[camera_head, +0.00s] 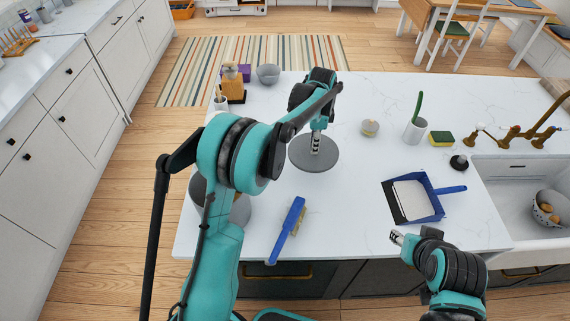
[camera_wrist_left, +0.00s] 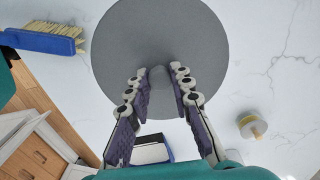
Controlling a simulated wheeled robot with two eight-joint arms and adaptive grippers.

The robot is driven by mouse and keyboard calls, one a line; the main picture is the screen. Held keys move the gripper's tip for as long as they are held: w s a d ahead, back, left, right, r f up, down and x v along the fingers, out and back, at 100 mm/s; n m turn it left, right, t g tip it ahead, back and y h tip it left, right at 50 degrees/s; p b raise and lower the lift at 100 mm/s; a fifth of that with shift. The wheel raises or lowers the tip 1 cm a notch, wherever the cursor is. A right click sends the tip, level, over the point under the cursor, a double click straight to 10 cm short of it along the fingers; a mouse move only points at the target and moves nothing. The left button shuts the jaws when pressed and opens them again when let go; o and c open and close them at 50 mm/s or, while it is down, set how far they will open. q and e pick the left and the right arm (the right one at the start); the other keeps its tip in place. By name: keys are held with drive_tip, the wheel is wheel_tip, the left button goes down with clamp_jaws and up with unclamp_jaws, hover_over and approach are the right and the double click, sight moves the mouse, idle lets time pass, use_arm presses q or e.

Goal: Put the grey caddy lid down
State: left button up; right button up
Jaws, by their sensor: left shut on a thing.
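The grey caddy lid (camera_head: 322,163) is a flat round disc over the counter, in front of the middle of its far half. My left gripper (camera_head: 316,143) points down at its centre. In the left wrist view the lid (camera_wrist_left: 160,30) fills the upper middle, and the fingers (camera_wrist_left: 158,82) are shut on its small grey knob. I cannot tell whether the lid touches the counter. A round grey thing (camera_head: 241,211), perhaps the caddy, is mostly hidden behind my left arm. My right gripper (camera_head: 397,238) is by the counter's front edge, away from the lid.
A blue brush (camera_head: 288,228) and a blue dustpan (camera_head: 427,205) lie on the white counter (camera_head: 340,225). A round beige-topped thing (camera_head: 370,127), a white cup with a green-handled brush (camera_head: 415,130) and a sponge (camera_head: 441,138) stand right of the lid. The sink (camera_head: 510,190) is farther right.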

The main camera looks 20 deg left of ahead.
use_arm(q)
drive_tip(key=w+a+f, duration=0.1)
drive_tip(key=a+f, duration=0.1)
drive_tip(key=a, duration=0.1)
drive_tip(key=w+a+f, duration=0.1)
drive_tip(key=a+f, duration=0.1)
drive_tip(key=a, duration=0.2)
drive_tip(key=a+f+b, duration=0.1)
drive_tip(key=a+f, duration=0.2)
drive_tip(key=a, duration=0.1)
drive_tip(key=shift+w, duration=0.4)
drive_tip(key=shift+f+b, duration=0.35)
drive_tip(key=shift+f, duration=1.7)
drive_tip(key=shift+f, duration=0.1)
drive_tip(key=o, duration=0.9)
drive_tip(key=shift+o, duration=0.2)
